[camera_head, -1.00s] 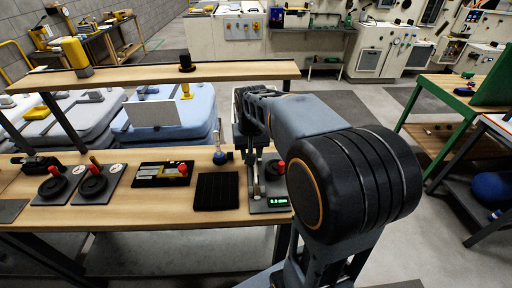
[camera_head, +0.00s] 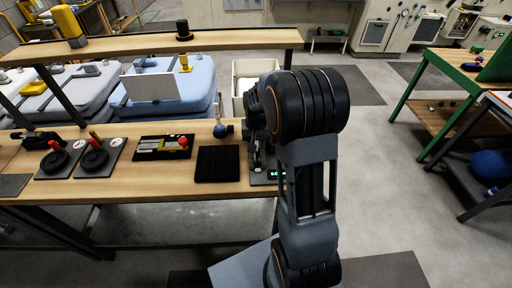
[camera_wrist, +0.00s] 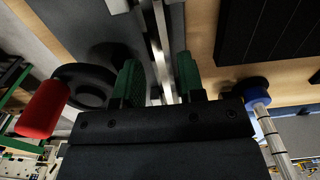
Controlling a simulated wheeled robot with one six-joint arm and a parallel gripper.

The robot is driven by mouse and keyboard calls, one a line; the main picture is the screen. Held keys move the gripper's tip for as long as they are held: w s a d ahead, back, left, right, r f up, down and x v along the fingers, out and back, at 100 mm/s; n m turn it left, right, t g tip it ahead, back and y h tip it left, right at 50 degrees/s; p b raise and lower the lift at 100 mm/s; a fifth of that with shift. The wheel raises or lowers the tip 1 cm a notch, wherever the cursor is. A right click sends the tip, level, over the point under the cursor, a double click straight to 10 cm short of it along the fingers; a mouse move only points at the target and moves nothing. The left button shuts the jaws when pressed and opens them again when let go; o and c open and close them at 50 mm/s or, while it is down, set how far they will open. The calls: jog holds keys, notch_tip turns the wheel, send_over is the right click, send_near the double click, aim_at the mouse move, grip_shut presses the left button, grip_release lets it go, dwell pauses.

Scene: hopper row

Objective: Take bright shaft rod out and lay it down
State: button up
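A long bright metal strip or rod (camera_wrist: 160,40) runs along a dark grey device plate in the wrist view. I cannot tell whether it is the shaft rod or part of the device. My gripper (camera_wrist: 160,85) has its two green fingers apart, one on each side of this strip, with gaps visible. The device has a black handwheel with a red knob (camera_wrist: 42,110) and a lit readout (camera_head: 276,174). My arm hides most of it in the head view. A silver rod with a blue collar (camera_wrist: 262,110) stands beside the device; its blue base (camera_head: 220,131) shows in the head view.
A black ribbed mat (camera_head: 218,164) lies left of the device on the wooden bench (camera_head: 60,190). Further left are a black tray (camera_head: 163,147) and two handwheel units (camera_head: 95,157). A raised shelf (camera_head: 130,44) runs behind.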

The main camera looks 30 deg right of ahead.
jog(key=shift+f, duration=1.2)
jog(key=shift+c, duration=0.2)
grip_shut()
